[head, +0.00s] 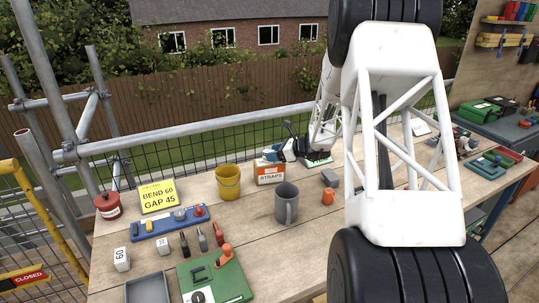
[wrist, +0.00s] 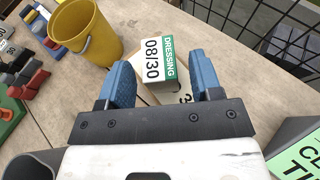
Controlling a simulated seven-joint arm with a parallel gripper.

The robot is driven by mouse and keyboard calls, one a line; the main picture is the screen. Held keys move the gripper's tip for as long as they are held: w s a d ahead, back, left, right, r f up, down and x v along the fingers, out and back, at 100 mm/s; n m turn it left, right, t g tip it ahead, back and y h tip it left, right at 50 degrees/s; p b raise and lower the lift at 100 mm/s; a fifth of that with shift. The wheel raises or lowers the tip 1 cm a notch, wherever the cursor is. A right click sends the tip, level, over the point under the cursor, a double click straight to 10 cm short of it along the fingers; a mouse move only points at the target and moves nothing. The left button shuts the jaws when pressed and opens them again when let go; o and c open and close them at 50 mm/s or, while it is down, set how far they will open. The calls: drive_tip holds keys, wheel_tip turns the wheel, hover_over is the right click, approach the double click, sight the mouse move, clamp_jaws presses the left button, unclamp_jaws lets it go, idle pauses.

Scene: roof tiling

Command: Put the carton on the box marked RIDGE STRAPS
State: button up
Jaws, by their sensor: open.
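The box marked RIDGE STRAPS (head: 270,175) stands on the bench in the head view, with an orange and white front. In the wrist view a brown cardboard box (wrist: 175,95), which seems to be the same one, is partly hidden by my gripper. A small white and green carton (wrist: 158,62), printed DRESSING 08/30, appears to rest on it. I cannot make the carton out clearly in the head view. My gripper (wrist: 160,72) is open, its blue fingers on either side of the carton with gaps showing. In the head view my gripper (head: 275,153) is just above the box.
A green-faced sign (wrist: 300,155) is at the right of the wrist view. Wire mesh (wrist: 265,30) runs behind.

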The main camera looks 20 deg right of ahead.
drive_tip(key=v, duration=0.9)
drive_tip(key=shift+s+r, duration=0.1)
idle(0.4)
drive_tip(key=s+a+r+n+g+h, duration=0.1)
drive_tip(key=s+a+r+n+g, duration=0.1)
drive_tip(key=s+a+r+n, duration=0.35)
drive_tip(key=s+a+r+n+g+h, duration=0.1)
drive_tip(key=s+a+r+n+g, duration=0.15)
drive_tip(key=s+a, duration=0.6)
drive_tip(key=s+a+r+n+g+h, duration=0.15)
drive_tip(key=s+a+r+n, duration=0.3)
drive_tip(key=a, duration=0.45)
drive_tip(key=s+a+n+h, duration=0.3)
drive_tip(key=s+n, duration=0.4)
drive_tip(key=s, duration=0.5)
drive_tip(key=s+a+r+n+g+h, duration=0.1)
drive_tip(key=s+a+n+h, duration=0.2)
drive_tip(key=s+n, duration=0.4)
drive_tip(key=s+a, duration=0.1)
drive_tip(key=s, duration=0.5)
drive_tip(key=shift+s+r, duration=0.2)
drive_tip(key=shift+r, duration=0.1)
